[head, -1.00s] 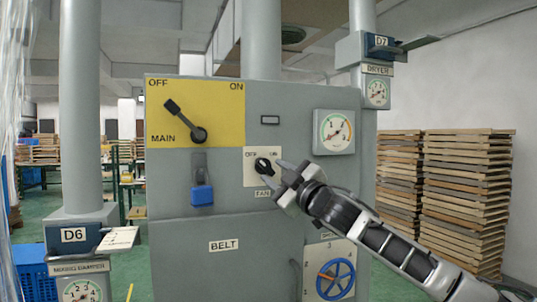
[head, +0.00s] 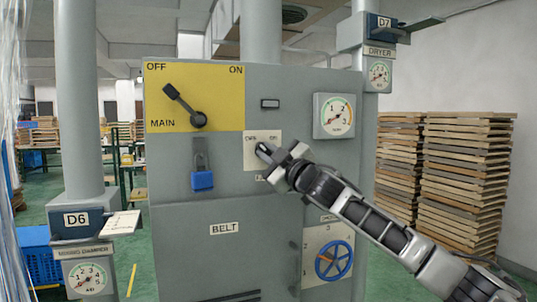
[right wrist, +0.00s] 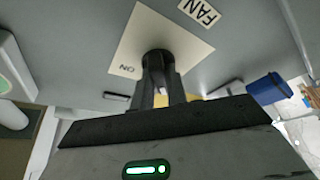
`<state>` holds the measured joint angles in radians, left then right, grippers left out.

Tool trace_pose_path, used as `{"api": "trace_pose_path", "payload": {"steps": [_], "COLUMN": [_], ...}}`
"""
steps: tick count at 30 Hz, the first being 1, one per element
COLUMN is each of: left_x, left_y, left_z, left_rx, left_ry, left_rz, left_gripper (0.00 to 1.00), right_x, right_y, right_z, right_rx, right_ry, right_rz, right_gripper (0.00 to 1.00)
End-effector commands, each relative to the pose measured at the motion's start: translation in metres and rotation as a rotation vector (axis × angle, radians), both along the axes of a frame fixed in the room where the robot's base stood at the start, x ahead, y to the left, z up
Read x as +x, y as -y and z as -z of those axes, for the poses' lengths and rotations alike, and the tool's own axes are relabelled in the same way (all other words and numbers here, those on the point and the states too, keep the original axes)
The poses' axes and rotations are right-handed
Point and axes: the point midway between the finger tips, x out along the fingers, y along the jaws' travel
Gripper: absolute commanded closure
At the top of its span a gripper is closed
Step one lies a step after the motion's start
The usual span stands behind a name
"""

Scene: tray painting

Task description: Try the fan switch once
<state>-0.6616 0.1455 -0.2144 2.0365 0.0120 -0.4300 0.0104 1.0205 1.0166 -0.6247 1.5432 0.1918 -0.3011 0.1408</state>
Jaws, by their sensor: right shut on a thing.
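The fan switch (head: 262,148) is a small black knob on a cream plate with OFF at its left and ON at its right, in the middle of the grey cabinet. My right gripper (head: 271,156) reaches it from the lower right and is shut on the knob. In the right wrist view the two dark fingers (right wrist: 161,88) press on the knob (right wrist: 157,58) from both sides; the ON mark and FAN label show upside down. The knob seems to lean toward OFF, but the fingers hide much of it. My left gripper is not in view.
The yellow MAIN panel (head: 222,82) has its lever (head: 184,105) leaning toward OFF. A blue padlock (head: 202,180) hangs below it. A gauge (head: 334,116) is at the upper right and a blue handwheel (head: 334,260) below my right arm. Stacked wooden trays (head: 465,180) stand at right.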

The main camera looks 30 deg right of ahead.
Motion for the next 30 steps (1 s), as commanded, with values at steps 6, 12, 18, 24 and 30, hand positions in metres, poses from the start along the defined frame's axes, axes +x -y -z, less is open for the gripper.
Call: {"api": "trace_pose_path", "payload": {"steps": [6,12,18,24,30], "left_x": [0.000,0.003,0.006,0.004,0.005], "left_y": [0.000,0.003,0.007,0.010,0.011], "left_z": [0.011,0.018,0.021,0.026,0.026], "left_rx": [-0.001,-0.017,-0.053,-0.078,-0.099], "left_ry": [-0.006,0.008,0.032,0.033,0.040], "left_rz": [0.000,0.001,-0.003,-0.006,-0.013], "left_gripper": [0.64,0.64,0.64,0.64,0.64], "right_x": [0.000,0.000,0.001,0.001,0.002], "right_y": [-0.001,-0.002,-0.003,-0.004,-0.005], "right_z": [0.004,0.006,0.007,0.006,0.005], "right_rx": [0.065,0.197,0.378,0.563,0.749], "right_ry": [0.014,0.046,0.088,0.131,0.175], "right_rz": [-0.002,-0.003,-0.004,-0.004,-0.004], "right_gripper": [1.00,1.00,1.00,1.00,1.00]}}
